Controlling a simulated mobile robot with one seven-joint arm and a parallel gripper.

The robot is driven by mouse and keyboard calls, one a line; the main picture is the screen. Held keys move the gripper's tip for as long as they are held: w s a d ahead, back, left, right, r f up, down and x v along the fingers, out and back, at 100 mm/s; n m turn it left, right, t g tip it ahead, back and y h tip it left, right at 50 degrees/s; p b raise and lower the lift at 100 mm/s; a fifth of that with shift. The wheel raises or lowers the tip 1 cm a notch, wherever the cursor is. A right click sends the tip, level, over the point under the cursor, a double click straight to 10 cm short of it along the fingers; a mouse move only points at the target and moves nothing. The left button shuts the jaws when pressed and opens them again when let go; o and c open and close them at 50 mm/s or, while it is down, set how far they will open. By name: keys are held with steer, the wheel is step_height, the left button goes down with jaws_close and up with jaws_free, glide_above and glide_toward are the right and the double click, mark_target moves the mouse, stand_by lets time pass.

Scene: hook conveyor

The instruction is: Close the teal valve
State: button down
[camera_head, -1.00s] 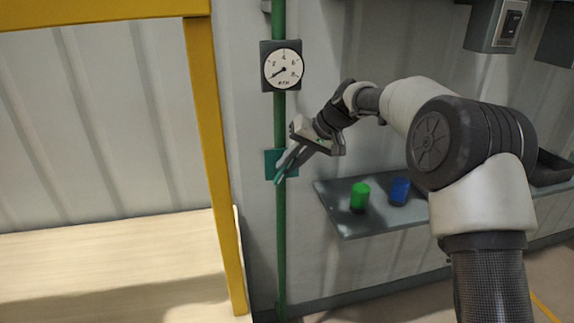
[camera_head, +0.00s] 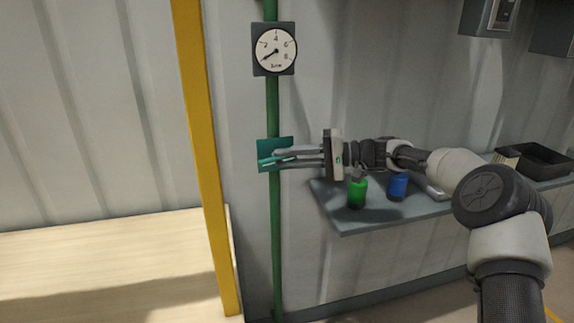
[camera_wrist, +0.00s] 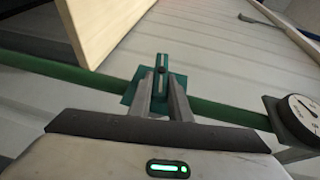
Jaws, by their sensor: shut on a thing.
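The teal valve has a square plate (camera_head: 267,146) on the vertical green pipe (camera_head: 276,230). Its teal handle (camera_head: 272,161) lies nearly level in the head view, crossing the pipe. My gripper (camera_head: 290,158) reaches in from the right, with its fingers about level, and is shut on the handle. In the wrist view, the handle (camera_wrist: 162,66) stands across the pipe (camera_wrist: 215,108), between the fingertips of my gripper (camera_wrist: 161,84). The fingers hide part of the handle and plate.
A round gauge (camera_head: 275,50) sits on the pipe above the valve. A yellow post (camera_head: 203,150) stands left of it. A grey shelf (camera_head: 350,227) to the right, below my arm, holds a green bottle (camera_head: 357,193), a blue can (camera_head: 397,186) and a black tray (camera_head: 535,160).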

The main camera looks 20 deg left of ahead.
steer(key=shift+f+m+y+b, duration=0.3)
steer(key=shift+y+b, duration=0.35)
steer(key=shift+y, duration=0.15)
steer(key=shift+r, duration=0.1)
steer(key=c, duration=1.6)
jaws_free()
steer(key=shift+c, duration=0.2)
steer(key=shift+d, duration=0.1)
steer(key=w+d, duration=0.2)
steer(key=d, duration=1.5)
steer(key=shift+w, duration=0.35)
